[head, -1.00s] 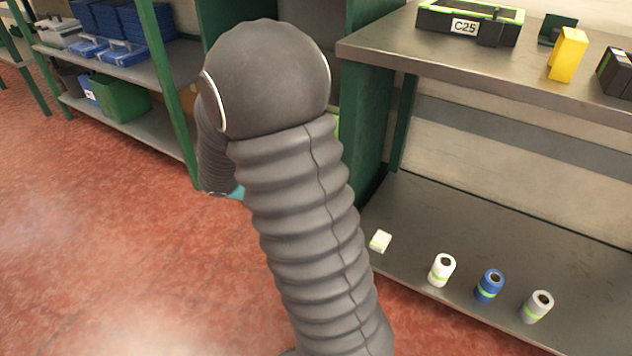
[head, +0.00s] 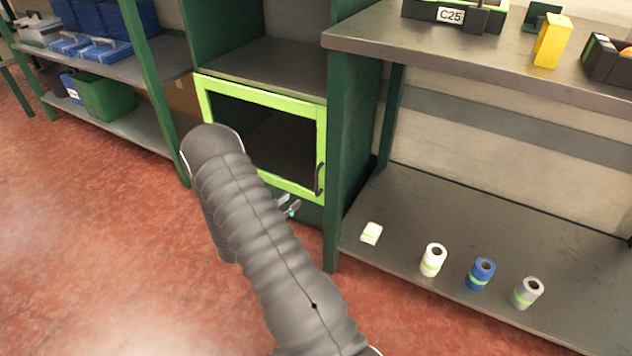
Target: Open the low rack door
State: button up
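The low rack door (head: 262,91) is a lime-green frame around a dark pane, set in the dark green rack. It looks shut. Its dark upright handle (head: 320,179) is on the right side of the frame. My gripper (head: 289,207) shows only in small part, just below the door's lower edge and left of the handle, beyond my grey arm. It appears apart from the handle. My arm covers the door's lower left corner. Whether the gripper's fingers are open or shut is not clear.
A metal workbench (head: 450,60) stands to the right, with a crate marked C25 (head: 452,14) and a yellow box (head: 552,41) on it. Its lower shelf (head: 440,205) bears several small rolls. Shelving with a green bin (head: 107,97) is at left. Red floor in front is clear.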

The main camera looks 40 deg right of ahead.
send_over(316, 193)
jog(key=shift+w+d, duration=0.2)
jog(key=shift+d, duration=0.05)
dwell(0.4)
grip_shut()
